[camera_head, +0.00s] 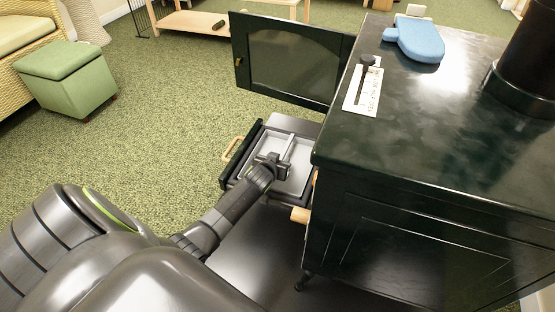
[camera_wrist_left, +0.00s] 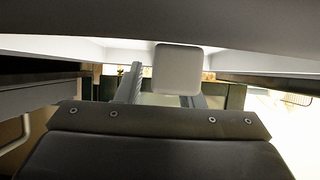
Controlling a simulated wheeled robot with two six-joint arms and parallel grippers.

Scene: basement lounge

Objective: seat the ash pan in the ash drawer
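The ash pan (camera_head: 297,178), a light grey shallow tray with a bar handle (camera_head: 288,147) across it, lies in the ash drawer (camera_head: 229,180) in front of the stove. From the head view I cannot tell whether it is fully down. My left gripper (camera_head: 274,161) is over the pan, close beside the handle. In the left wrist view its fingers (camera_wrist_left: 162,88) stand apart with a gap between them. A pale rounded block (camera_wrist_left: 178,68), likely the handle's end, partly covers the right-hand finger. Contact is unclear. My right gripper is out of view.
The dark green stove (camera_head: 420,140) fills the right side. Its glazed door (camera_head: 292,65) hangs open behind the drawer. A blue mitt (camera_head: 418,38) and a white card (camera_head: 364,88) lie on top. A green stool (camera_head: 68,78) stands left, with open carpet between.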

